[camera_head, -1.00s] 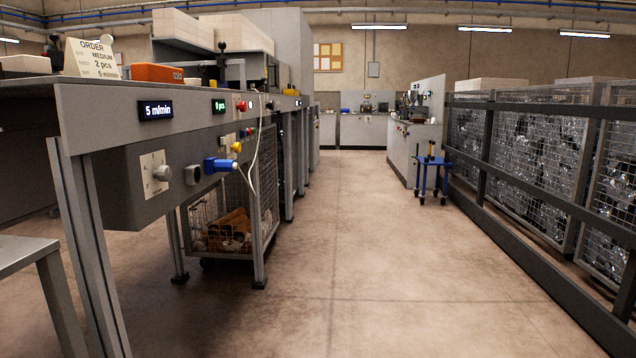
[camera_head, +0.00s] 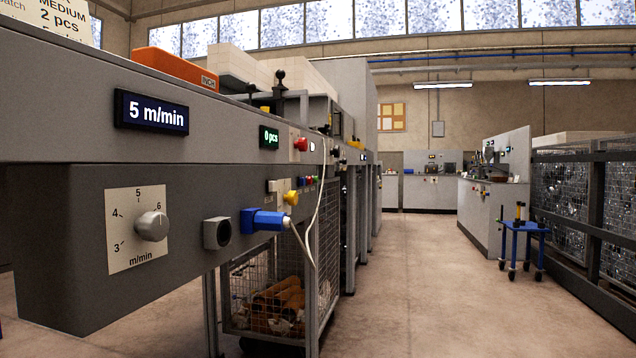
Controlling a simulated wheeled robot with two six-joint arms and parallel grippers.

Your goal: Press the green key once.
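A grey machine front (camera_head: 60,110) fills the left of the head view. A small row of coloured keys sits on its side, beyond the yellow knob (camera_head: 291,198); one of them looks green (camera_head: 315,180), but it is tiny and seen edge-on. A red button (camera_head: 301,144) is higher on the front rail. A dark display (camera_head: 152,112) reads 5 m/min, and a smaller green-lit display (camera_head: 269,137) seems to read 0 pcs. Neither of my grippers is in view.
A speed dial (camera_head: 151,226), a blue connector (camera_head: 264,220) and a white cable (camera_head: 318,215) stick out from the machine. A mesh bin (camera_head: 275,300) stands below. The aisle floor (camera_head: 430,290) is clear; a blue trolley (camera_head: 524,240) and mesh fence (camera_head: 570,195) are at the right.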

